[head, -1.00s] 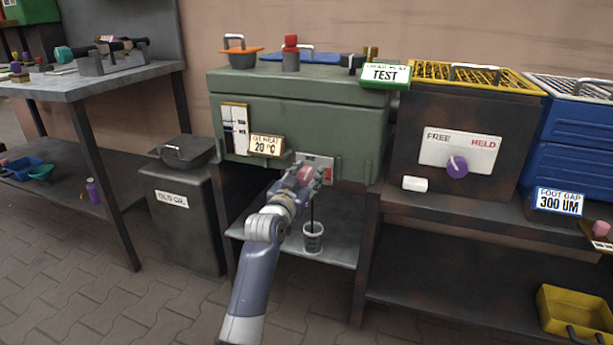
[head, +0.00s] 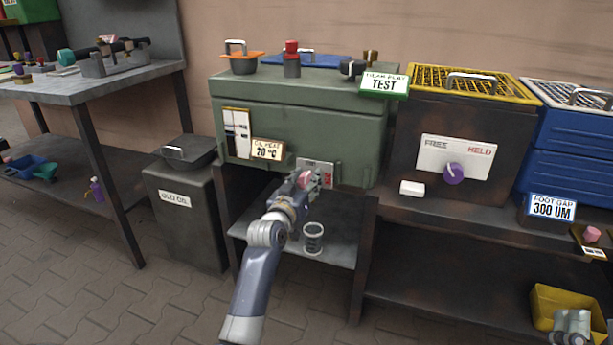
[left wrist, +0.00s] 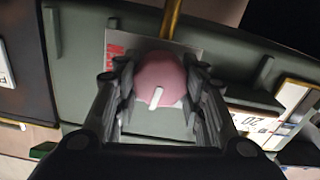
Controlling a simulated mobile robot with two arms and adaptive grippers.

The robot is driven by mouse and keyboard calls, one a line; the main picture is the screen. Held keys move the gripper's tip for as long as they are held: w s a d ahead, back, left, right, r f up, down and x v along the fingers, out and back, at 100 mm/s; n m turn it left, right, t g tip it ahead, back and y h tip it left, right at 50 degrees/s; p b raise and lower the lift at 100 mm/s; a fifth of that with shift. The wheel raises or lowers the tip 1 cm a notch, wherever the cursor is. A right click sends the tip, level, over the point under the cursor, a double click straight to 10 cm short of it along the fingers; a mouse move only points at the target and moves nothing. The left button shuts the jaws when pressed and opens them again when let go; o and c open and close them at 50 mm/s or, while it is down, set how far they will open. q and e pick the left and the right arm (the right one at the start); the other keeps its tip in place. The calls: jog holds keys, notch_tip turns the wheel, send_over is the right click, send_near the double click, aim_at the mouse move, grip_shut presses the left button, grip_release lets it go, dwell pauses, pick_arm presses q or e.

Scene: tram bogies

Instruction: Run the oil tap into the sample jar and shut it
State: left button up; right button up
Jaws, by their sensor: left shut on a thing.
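The oil tap's pink knob (left wrist: 160,82), with a white mark, sits between the fingers of my left gripper (left wrist: 158,100) in the left wrist view. In the head view my left gripper (head: 310,180) is shut on this knob at the front of the green tank (head: 300,135). The sample jar (head: 313,238) stands upright on the shelf below the tap. No dark stream shows above it now; its fill level is too small to tell. A grey part of my right arm, seemingly the right gripper (head: 572,325), shows at the lower right corner; its fingers are unclear.
The grey old oil bin (head: 185,215) stands left of the tank. Right of it is a dark box with a purple FREE/HELD knob (head: 454,173). A yellow bin (head: 545,300) is low at right. The shelf (head: 335,250) around the jar is clear.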

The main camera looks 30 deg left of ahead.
pick_arm(q)
jog(key=shift+n+p, duration=0.7)
jog(key=shift+p, duration=0.15)
pick_arm(e)
jog(key=w+f+g+h, duration=0.1)
jog(key=w+f+g, duration=0.2)
jog(key=f+g, duration=0.2)
notch_tip(320, 180, down, 4)
jog(key=shift+w+r+h, duration=0.2)
jog(key=shift+w+h, duration=0.1)
jog(key=shift+h, duration=0.1)
jog(key=shift+d, duration=0.1)
pick_arm(q)
jog(key=o, duration=1.1)
jog(key=shift+s+d+f, duration=0.1)
jog(key=shift+s, duration=0.45)
jog(key=v, duration=1.1)
jog(key=shift+d, duration=0.1)
